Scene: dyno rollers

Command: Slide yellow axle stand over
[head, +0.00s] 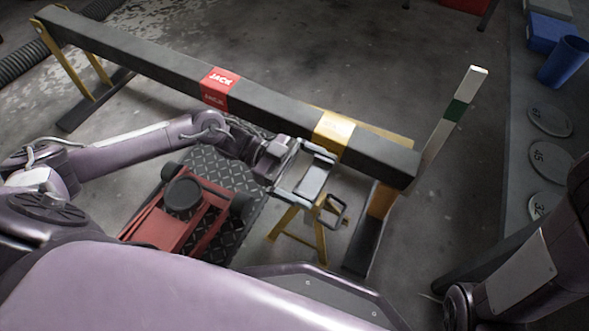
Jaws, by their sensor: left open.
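The yellow axle stand (319,236) stands on the floor under the right part of the long dark beam, on its near side. Its yellow legs show below my left gripper, and a dark looped handle (341,211) sticks out to its right. My left gripper (308,176) is open beside the beam, over the top of the stand. The gripper hides the stand's top, so I cannot tell whether they touch. The beam (275,112) has a red JACK band (219,88) and a yellow band (333,132). My right gripper is out of view.
A red floor jack (181,219) with a round black pad sits on a tread plate (222,172) left of the stand. A white and green post (459,110) rises beyond the beam's right end. Numbered grey discs (547,164) and a blue cup (563,62) lie far right.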

